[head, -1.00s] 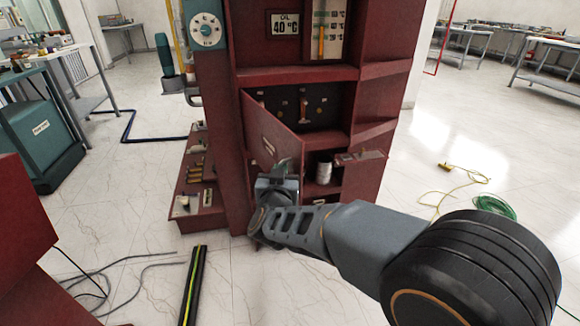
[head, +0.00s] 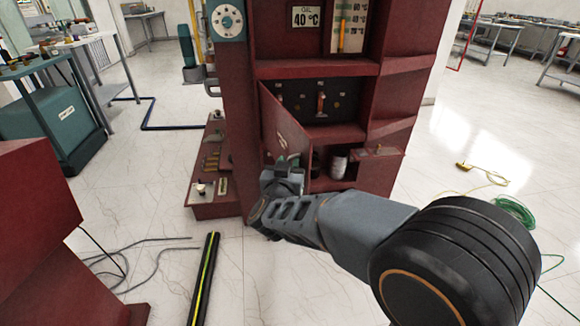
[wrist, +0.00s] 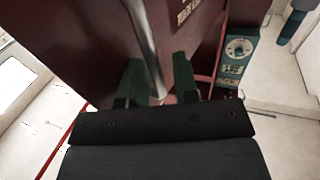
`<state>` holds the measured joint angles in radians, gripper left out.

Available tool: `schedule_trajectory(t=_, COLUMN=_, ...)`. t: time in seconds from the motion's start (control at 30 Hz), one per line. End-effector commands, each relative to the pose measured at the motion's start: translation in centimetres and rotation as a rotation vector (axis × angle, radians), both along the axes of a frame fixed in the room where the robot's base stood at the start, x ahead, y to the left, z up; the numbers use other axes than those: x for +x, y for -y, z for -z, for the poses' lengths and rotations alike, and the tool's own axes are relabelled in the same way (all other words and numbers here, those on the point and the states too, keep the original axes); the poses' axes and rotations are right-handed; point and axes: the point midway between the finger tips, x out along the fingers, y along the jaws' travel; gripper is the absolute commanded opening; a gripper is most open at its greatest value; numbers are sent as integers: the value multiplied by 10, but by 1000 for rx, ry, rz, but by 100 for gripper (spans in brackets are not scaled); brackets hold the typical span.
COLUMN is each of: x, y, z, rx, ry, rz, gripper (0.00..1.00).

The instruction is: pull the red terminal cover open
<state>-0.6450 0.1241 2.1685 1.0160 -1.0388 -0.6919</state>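The red terminal cover (head: 284,125) is a hinged door on the red cabinet, standing partly open in the head view. Its hinge side is at the left and its free edge points out to the right. A dark panel with terminals (head: 318,103) shows behind it. My gripper (head: 287,163) is at the lower outer face of the cover. In the wrist view the cover (wrist: 95,35) fills the upper left, and a pale metal handle bar (wrist: 148,50) runs between my two green fingertips (wrist: 158,68). The fingers are spread wider than the bar; contact is unclear.
A lower shelf holds a white cylinder (head: 339,163) and dark items. A small red flap (head: 376,153) sticks out at the right. A black-yellow strip (head: 203,280) and grey cables lie on the floor at left; a green hose (head: 514,210) lies at right.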

Motion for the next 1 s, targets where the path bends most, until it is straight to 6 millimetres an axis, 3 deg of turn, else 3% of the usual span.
schedule_trajectory(t=0.43, x=-11, y=-3, z=1, rx=2, ry=-5, rz=-4, gripper=33)
schedule_trajectory(t=1.0, x=-113, y=-21, z=1, rx=1, ry=-4, rz=-5, gripper=33)
